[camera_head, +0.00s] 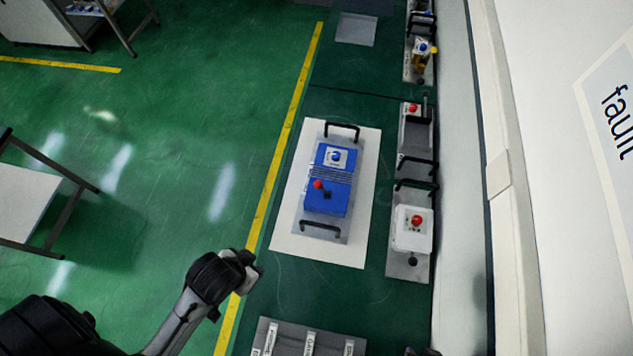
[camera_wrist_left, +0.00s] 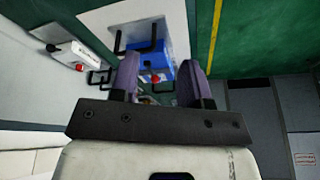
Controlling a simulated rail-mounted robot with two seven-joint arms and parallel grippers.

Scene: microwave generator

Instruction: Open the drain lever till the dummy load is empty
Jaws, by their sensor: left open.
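No lever or part that I can surely tell as the drain lever or the dummy load shows. A blue unit (camera_head: 331,184) with a red knob (camera_head: 318,184) and a blue knob (camera_head: 336,156) sits on a grey plate with black handles. The blue unit also shows in the left wrist view (camera_wrist_left: 150,55), beyond my fingers. A small yellowish part (camera_head: 420,55) with a blue top stands at the far upper right. My left gripper (camera_head: 248,271) is at the lower middle, apart from the units. Its fingers (camera_wrist_left: 160,65) are spread and empty. My right gripper is not seen.
A white sheet (camera_head: 288,235) lies under the blue unit's plate. A white box (camera_head: 412,228) with a red knob stands to its right, near the wall. A labelled grey panel (camera_head: 300,335) is at the bottom. Green floor beyond the yellow line (camera_head: 285,130) is largely clear.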

